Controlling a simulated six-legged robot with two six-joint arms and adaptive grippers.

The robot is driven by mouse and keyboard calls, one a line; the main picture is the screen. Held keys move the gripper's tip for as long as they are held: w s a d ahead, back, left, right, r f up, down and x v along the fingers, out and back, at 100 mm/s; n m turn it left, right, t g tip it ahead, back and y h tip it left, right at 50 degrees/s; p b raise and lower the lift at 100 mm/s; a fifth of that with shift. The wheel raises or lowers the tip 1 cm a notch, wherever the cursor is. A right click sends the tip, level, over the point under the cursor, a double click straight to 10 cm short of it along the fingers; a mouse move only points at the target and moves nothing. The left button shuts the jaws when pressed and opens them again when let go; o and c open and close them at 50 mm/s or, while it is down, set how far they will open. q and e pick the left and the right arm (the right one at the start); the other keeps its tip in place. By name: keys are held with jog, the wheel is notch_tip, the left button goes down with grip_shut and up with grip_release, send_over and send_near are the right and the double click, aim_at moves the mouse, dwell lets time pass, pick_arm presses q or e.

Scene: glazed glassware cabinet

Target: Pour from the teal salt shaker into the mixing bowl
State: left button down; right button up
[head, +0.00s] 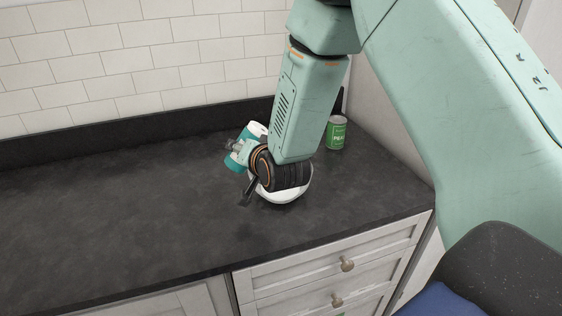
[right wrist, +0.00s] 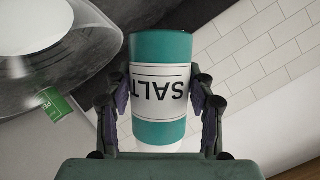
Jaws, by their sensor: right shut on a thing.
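The teal salt shaker (right wrist: 161,48) has a white label reading SALT, upside down in the right wrist view. My right gripper (right wrist: 160,108) is shut on it, one finger on each side. In the head view the shaker (head: 241,156) is tilted, at the left back side of the mixing bowl, and partly covered by the gripper. The white mixing bowl (head: 285,195) sits on the counter, largely hidden by my right wrist. A round, white-centred form that seems to be the bowl (right wrist: 40,25) shows in the wrist view. No falling salt is visible. My left gripper is out of view.
A green can (head: 336,133) stands on the dark counter (head: 130,200) behind and right of the bowl, near the side panel. A tiled wall (head: 130,55) closes the back. The counter's left part is clear. Drawers (head: 330,265) are below the front edge.

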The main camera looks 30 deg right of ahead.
aim_at(228, 158)
jog(key=shift+w+a+f+n+h, duration=0.1)
jog(key=shift+a+f+n+h, duration=0.2)
jog(key=shift+a+n, duration=0.25)
jog(key=shift+w+a+f+n+h, duration=0.2)
jog(key=shift+a+n+h, duration=0.2)
jog(key=shift+a, duration=0.15)
jog(key=shift+w+a+f+n+g+h+p, duration=0.1)
jog(key=shift+a+f+n+g+h+p, duration=0.25)
jog(key=shift+a+n+h+p, duration=0.35)
jog(key=shift+a+f+n+h+b, duration=0.15)
jog(key=shift+f+n+h+b, duration=0.15)
jog(key=shift+f+n+b, duration=0.25)
jog(key=shift+w+a+f, duration=0.1)
jog(key=shift+w+f, duration=0.05)
jog(key=shift+f, duration=0.2)
notch_tip(228, 158, up, 4)
jog(key=p, duration=0.3)
jog(key=shift+r+p, duration=0.6)
jog(key=shift+f, duration=0.1)
